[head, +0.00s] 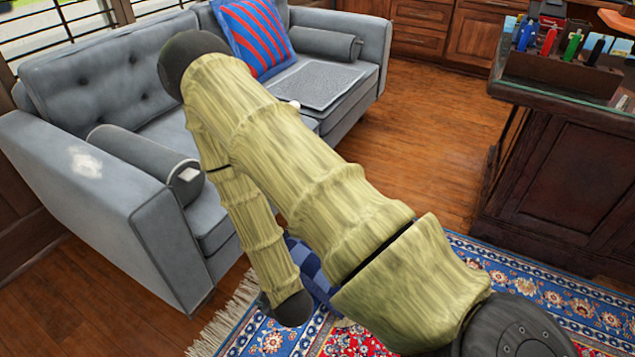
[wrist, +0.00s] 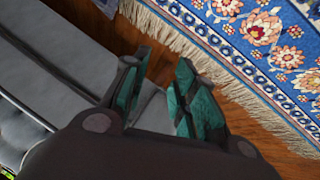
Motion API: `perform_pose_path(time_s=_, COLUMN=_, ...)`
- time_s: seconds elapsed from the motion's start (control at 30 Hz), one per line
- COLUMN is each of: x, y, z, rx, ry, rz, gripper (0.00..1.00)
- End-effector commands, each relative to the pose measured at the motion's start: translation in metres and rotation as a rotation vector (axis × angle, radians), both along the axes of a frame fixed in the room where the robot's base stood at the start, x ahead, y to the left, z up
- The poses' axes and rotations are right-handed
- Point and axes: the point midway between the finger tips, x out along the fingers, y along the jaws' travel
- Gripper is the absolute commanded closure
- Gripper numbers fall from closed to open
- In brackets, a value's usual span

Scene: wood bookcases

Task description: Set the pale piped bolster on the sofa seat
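The grey sofa (head: 105,90) stands at the left in the head view, and its seat (head: 165,128) is partly hidden by my arm. A grey bolster (head: 145,155) lies along its near arm. Another grey bolster (head: 325,42) lies by the far arm. I cannot make out a clearly pale piped bolster apart from these. My gripper (wrist: 161,75) shows in the wrist view, its teal fingers apart. Between and behind them I see grey upholstery (wrist: 55,65) and wood floor, and no held object. My arm hides the gripper in the head view.
A striped red and blue cushion (head: 252,35) and a grey flat pad (head: 317,85) are on the sofa. A blue cushion (head: 310,265) lies by the patterned rug (head: 480,265), partly hidden. A dark wood desk (head: 560,170) stands right. Floor between sofa and desk is clear.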

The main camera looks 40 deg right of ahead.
Motion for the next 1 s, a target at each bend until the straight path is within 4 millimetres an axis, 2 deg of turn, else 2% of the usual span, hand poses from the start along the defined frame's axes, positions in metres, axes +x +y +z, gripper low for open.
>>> perform_pose_path(time_s=0.03, x=-0.029, y=-0.001, z=-0.017, rx=0.055, ry=0.093, rz=-0.068, gripper=0.72)
perform_pose_path(time_s=0.2, x=-0.118, y=-0.002, z=-0.054, rx=0.192, ry=0.371, rz=-0.325, gripper=0.72)
perform_pose_path(time_s=0.3, x=-0.159, y=-0.002, z=-0.064, rx=0.229, ry=0.491, rz=-0.449, gripper=0.72)
perform_pose_path(time_s=0.4, x=-0.184, y=-0.001, z=-0.068, rx=0.245, ry=0.565, rz=-0.534, gripper=0.72)
perform_pose_path(time_s=0.57, x=-0.199, y=-0.001, z=-0.069, rx=0.252, ry=0.608, rz=-0.584, gripper=0.72)
perform_pose_path(time_s=1.0, x=-0.198, y=-0.001, z=-0.069, rx=0.252, ry=0.606, rz=-0.584, gripper=0.72)
